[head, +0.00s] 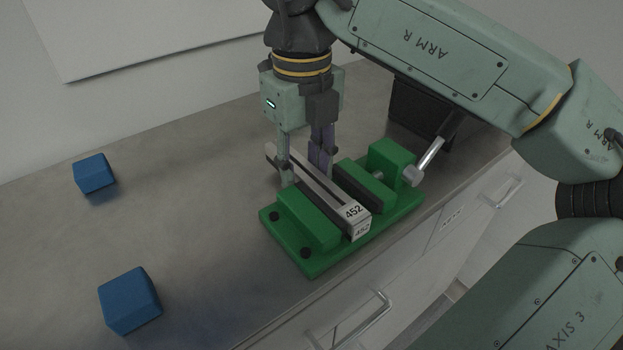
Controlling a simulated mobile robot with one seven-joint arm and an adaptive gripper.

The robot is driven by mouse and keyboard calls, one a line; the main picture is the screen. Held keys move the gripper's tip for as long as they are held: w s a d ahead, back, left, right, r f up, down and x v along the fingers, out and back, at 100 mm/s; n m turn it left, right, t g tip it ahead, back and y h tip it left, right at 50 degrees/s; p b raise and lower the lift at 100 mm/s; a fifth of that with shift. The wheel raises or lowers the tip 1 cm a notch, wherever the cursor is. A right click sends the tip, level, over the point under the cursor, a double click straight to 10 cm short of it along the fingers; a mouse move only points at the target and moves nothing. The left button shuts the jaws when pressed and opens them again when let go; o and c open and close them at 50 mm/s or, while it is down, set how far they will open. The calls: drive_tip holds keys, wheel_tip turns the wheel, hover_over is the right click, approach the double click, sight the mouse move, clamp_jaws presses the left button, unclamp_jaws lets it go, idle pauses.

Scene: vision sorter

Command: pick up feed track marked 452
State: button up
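The feed track (355,214) is a long pale bar with a dark slot, marked 452 on its near end. It lies in a green vise (315,262), between the vise's two jaws, with its far end sticking out past them at the upper left. My gripper (303,172) points down over the far part of the track. Its two fingers are apart, one on either side of the track. I cannot tell whether they touch it, and the fingertips are partly hidden.
Two blue blocks stand on the grey counter, one at the back left (94,173) and one at the front left (129,300). A dark box (408,112) stands behind the vise. The vise's handle (428,160) sticks up on the right. The counter's middle left is clear.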

drive_tip(key=shift+c, duration=0.4)
clamp_jaws()
drive_tip(key=shift+r, duration=0.1)
